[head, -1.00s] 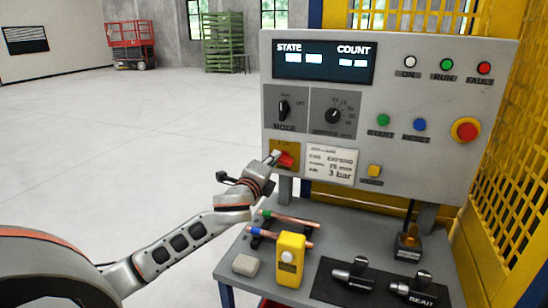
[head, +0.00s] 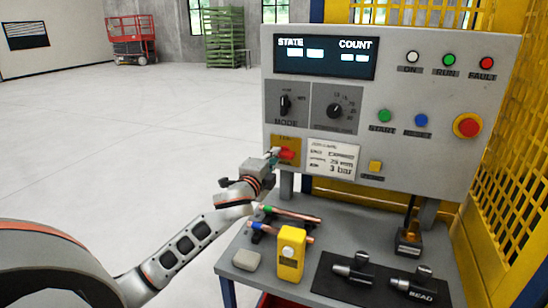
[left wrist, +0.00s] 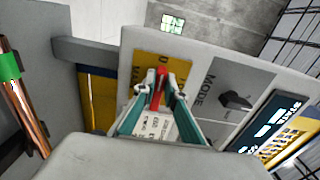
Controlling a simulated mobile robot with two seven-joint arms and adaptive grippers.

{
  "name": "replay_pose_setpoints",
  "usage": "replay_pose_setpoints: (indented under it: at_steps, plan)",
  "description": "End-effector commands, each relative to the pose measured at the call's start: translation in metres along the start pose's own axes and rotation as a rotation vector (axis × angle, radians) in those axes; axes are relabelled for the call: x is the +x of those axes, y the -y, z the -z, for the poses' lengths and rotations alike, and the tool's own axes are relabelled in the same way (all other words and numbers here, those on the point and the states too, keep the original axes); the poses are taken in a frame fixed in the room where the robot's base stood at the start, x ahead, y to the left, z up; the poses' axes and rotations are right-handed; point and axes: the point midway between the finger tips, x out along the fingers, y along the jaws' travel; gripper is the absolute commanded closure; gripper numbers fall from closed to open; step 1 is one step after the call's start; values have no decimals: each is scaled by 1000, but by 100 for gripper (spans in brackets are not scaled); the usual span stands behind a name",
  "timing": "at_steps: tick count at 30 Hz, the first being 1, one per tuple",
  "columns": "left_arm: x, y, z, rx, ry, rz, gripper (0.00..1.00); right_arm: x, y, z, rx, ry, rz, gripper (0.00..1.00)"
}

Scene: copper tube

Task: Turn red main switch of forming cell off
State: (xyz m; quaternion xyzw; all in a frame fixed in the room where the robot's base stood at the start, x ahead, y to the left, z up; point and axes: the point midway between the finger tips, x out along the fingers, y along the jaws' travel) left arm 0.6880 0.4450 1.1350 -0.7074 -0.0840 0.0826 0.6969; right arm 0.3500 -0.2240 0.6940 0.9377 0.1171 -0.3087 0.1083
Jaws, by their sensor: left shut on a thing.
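The red main switch (head: 287,154) sits on a yellow plate (head: 279,144) at the lower left of the grey control panel (head: 440,100). My left gripper (head: 273,156) reaches it from the left, below the mode knob. In the left wrist view, the red handle (left wrist: 161,84) stands between the two fingertips of my left gripper (left wrist: 160,92), which is shut on it. The fingers cover part of the plate and its lettering. My right gripper does not show.
The mode knob (head: 286,104) is just above the switch, and a white label (head: 332,159) is to its right. The table (head: 262,282) below holds copper tubes (head: 290,215), a yellow device (head: 291,254) and black fixtures (head: 352,268). Yellow mesh fencing (head: 510,160) borders the right.

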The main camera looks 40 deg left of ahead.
Motion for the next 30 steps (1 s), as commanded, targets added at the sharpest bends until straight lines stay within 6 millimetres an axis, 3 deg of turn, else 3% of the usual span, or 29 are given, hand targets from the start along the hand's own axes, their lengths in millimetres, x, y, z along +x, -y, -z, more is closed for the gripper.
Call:
replay_pose_setpoints:
  at_steps: [3,4,6,20,30]
  plan:
    - [0,-1,1,-4,-2,-2,100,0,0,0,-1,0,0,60]
    - [0,-1,1,-4,-3,-2,86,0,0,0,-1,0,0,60]
    - [0,-1,1,-3,-2,-1,72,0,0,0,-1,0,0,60]
    - [-9,-1,0,0,-1,-1,72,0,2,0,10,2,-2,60]
    - [-74,-2,1,-1,-3,-3,72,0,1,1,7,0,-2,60]
